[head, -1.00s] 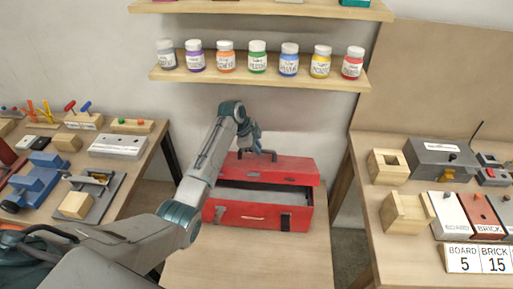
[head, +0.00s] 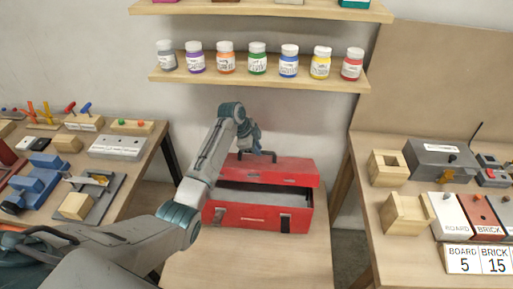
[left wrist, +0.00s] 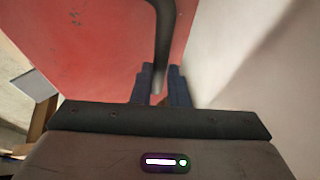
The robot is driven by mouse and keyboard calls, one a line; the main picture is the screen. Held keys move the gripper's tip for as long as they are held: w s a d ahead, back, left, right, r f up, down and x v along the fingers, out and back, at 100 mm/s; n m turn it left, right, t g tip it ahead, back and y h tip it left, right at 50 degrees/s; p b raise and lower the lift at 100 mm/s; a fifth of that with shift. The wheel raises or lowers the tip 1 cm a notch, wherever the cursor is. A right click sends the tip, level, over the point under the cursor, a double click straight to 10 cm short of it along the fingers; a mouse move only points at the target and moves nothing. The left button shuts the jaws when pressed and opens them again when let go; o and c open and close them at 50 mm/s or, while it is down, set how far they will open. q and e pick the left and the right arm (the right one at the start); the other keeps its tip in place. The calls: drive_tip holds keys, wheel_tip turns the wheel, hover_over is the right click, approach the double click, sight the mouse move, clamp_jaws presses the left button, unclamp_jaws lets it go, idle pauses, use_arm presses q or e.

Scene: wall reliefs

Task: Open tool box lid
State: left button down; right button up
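The red tool box (head: 255,217) stands on the middle table. Its lid (head: 285,170) is open, tipped back at the rear, and the grey inside of the box shows. A black handle (head: 271,155) sits on the lid; it also shows in the left wrist view (left wrist: 163,35) against the red lid (left wrist: 85,45). My left gripper (head: 258,150) is at this handle behind the box. In the left wrist view its blue fingers (left wrist: 159,88) are close together, one on each side of the handle, and look shut on it. My right gripper is not in view.
A shelf (head: 260,78) with several paint jars hangs on the wall above the box. A left table (head: 120,170) and a right table (head: 385,255) hold wooden blocks and tools. The middle table (head: 250,262) is bare in front of the box.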

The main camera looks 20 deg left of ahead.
use_arm(q)
drive_tip(key=c, duration=1.4)
unclamp_jaws()
drive_tip(key=shift+a, duration=0.1)
drive_tip(key=shift+w, duration=0.1)
